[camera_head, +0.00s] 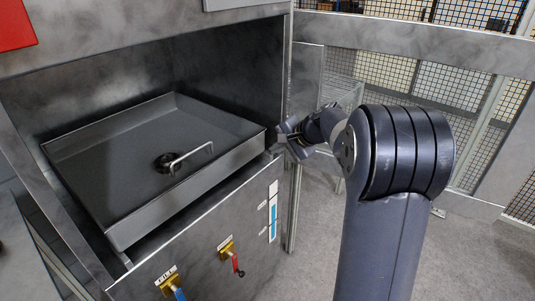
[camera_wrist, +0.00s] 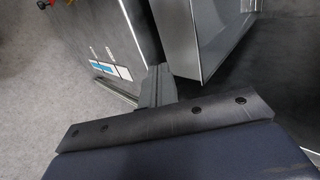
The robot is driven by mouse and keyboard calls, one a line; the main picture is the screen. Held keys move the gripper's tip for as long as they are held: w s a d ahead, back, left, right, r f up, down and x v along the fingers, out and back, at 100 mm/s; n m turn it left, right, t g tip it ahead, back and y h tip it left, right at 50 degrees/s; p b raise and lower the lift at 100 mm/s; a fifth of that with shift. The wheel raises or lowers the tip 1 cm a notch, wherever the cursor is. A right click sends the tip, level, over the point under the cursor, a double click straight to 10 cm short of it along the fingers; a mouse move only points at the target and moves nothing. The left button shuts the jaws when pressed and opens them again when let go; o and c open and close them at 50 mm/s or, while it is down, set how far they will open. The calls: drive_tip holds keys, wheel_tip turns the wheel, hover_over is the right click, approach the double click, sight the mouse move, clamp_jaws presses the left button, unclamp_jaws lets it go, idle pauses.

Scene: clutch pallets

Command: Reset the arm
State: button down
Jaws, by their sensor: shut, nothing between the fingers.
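My arm rises at the right of the head view, and my gripper (camera_head: 284,142) is at its far end, by the right front edge of the grey machine. The gripper also shows in the wrist view (camera_wrist: 157,82), with its fingers together and nothing between them. It is close to the corner of a wide metal tray (camera_head: 190,193); I cannot tell whether they touch. The tray also shows at the top of the wrist view (camera_wrist: 188,40).
The tray sits in the machine's open bay and has a handle (camera_head: 191,158). Below are a blue-handled valve (camera_head: 171,284), a red-handled valve (camera_head: 232,259) and a blue gauge (camera_head: 273,213). Mesh fencing (camera_head: 385,75) stands behind. Floor (camera_head: 310,240) is clear right of the machine.

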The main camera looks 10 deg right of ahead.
drive_tip(key=shift+v, duration=1.1)
